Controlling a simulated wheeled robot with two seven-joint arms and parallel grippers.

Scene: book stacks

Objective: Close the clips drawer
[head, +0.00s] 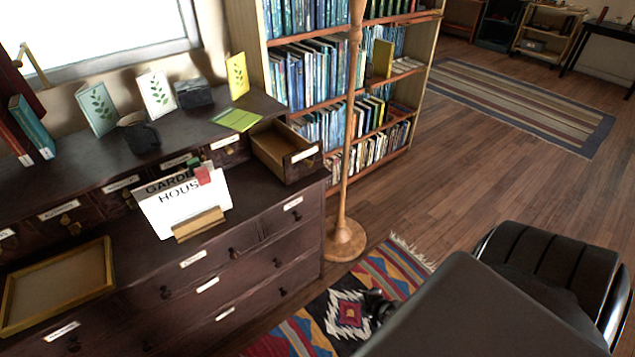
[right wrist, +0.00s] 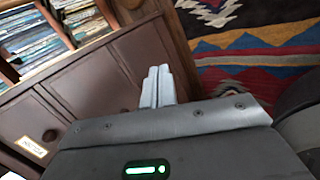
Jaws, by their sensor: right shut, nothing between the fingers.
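One small drawer (head: 285,152) at the right end of the upper row on the dark cabinet stands pulled out. It looks empty, and its front has a white label too small to read, so I cannot confirm that it is the clips drawer. My right gripper (head: 375,305) is low in front of the cabinet, over the patterned rug and well apart from the open drawer. In the right wrist view its pale fingers (right wrist: 158,87) are together, with nothing between them. The open drawer cannot be made out in that view. My left gripper is out of view.
A wooden lamp pole (head: 345,180) stands just right of the open drawer, before a bookcase (head: 258,40). Green cards (head: 237,119) lie on the top above. A sign (head: 180,205) and wooden tray (head: 55,285) sit on the lower ledge.

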